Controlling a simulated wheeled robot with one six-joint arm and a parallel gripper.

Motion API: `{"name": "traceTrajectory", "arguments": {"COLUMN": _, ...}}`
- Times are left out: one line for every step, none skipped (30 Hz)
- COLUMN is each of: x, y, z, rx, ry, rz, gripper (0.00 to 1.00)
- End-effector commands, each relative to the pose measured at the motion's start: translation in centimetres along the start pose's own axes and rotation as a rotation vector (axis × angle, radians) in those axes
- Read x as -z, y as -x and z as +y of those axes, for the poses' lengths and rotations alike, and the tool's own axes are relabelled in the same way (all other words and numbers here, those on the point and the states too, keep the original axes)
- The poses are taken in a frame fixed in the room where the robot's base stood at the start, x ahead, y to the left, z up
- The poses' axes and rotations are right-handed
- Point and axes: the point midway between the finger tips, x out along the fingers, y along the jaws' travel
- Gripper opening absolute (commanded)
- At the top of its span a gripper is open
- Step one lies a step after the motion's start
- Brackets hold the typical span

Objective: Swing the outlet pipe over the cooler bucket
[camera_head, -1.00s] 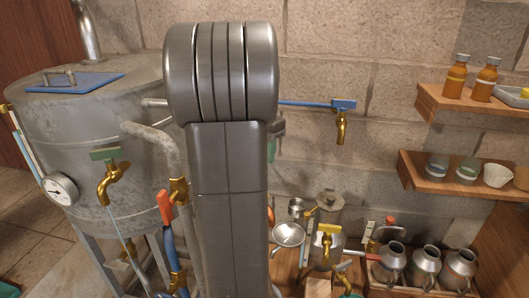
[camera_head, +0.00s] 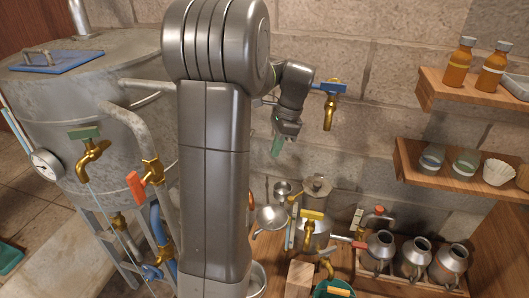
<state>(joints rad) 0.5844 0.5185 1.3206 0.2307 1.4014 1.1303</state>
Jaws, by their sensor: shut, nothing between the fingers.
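My gripper (camera_head: 282,138) is shut and empty, with green at its fingertips. It hangs in front of the stone wall, below and left of a brass tap (camera_head: 329,110) with a blue handle. A gap shows between them. A grey pipe (camera_head: 143,122) leaves the steel still (camera_head: 70,100) and bends down to a brass valve with an orange handle (camera_head: 146,180). I cannot tell surely which pipe is the outlet pipe. A pale bucket rim (camera_head: 258,278) shows low, mostly hidden behind my arm; I cannot tell whether it is the cooler bucket.
Metal jugs (camera_head: 414,258) stand in a wooden crate at lower right. Wooden shelves (camera_head: 450,165) with bottles and cups project from the right wall. A green tub (camera_head: 332,290) sits at the bottom.

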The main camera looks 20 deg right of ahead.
Motion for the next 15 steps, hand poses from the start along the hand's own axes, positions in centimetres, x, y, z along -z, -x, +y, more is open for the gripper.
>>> {"name": "traceTrajectory", "arguments": {"x": -0.1, "y": -1.0, "z": 0.1, "rx": -0.005, "ry": 0.001, "rz": -0.002, "gripper": 0.00}}
{"name": "traceTrajectory", "arguments": {"x": -0.1, "y": -1.6, "z": 0.1, "rx": -0.006, "ry": 0.001, "rz": -0.002, "gripper": 0.00}}
{"name": "traceTrajectory", "arguments": {"x": -0.1, "y": -2.4, "z": 0.1, "rx": -0.006, "ry": 0.001, "rz": -0.002, "gripper": 0.00}}
{"name": "traceTrajectory", "arguments": {"x": -0.1, "y": -3.1, "z": 0.1, "rx": -0.007, "ry": 0.001, "rz": -0.002, "gripper": 0.00}}
{"name": "traceTrajectory", "arguments": {"x": -0.1, "y": -3.7, "z": 0.1, "rx": -0.006, "ry": 0.001, "rz": -0.002, "gripper": 0.00}}
{"name": "traceTrajectory", "arguments": {"x": -0.1, "y": -4.6, "z": 0.1, "rx": -0.007, "ry": 0.002, "rz": -0.002, "gripper": 0.00}}
{"name": "traceTrajectory", "arguments": {"x": -0.1, "y": -5.3, "z": 0.1, "rx": -0.007, "ry": 0.002, "rz": -0.002, "gripper": 0.00}}
{"name": "traceTrajectory", "arguments": {"x": -0.1, "y": -5.9, "z": 0.1, "rx": -0.007, "ry": 0.002, "rz": -0.001, "gripper": 0.00}}
{"name": "traceTrajectory", "arguments": {"x": -0.1, "y": -6.8, "z": 0.1, "rx": -0.007, "ry": 0.002, "rz": -0.001, "gripper": 0.00}}
{"name": "traceTrajectory", "arguments": {"x": -0.1, "y": -7.4, "z": 0.1, "rx": -0.007, "ry": 0.002, "rz": -0.001, "gripper": 0.00}}
{"name": "traceTrajectory", "arguments": {"x": -0.1, "y": -8.0, "z": 0.1, "rx": -0.007, "ry": 0.002, "rz": -0.001, "gripper": 0.00}}
{"name": "traceTrajectory", "arguments": {"x": -0.1, "y": -8.7, "z": 0.1, "rx": -0.007, "ry": 0.002, "rz": -0.001, "gripper": 0.00}}
{"name": "traceTrajectory", "arguments": {"x": -0.9, "y": -8.4, "z": 0.1, "rx": -0.003, "ry": 0.006, "rz": 0.001, "gripper": 0.00}}
{"name": "traceTrajectory", "arguments": {"x": -1.4, "y": -8.5, "z": 0.0, "rx": -0.002, "ry": 0.007, "rz": 0.001, "gripper": 0.00}}
{"name": "traceTrajectory", "arguments": {"x": -2.0, "y": -8.6, "z": 0.0, "rx": -0.003, "ry": 0.006, "rz": 0.001, "gripper": 0.00}}
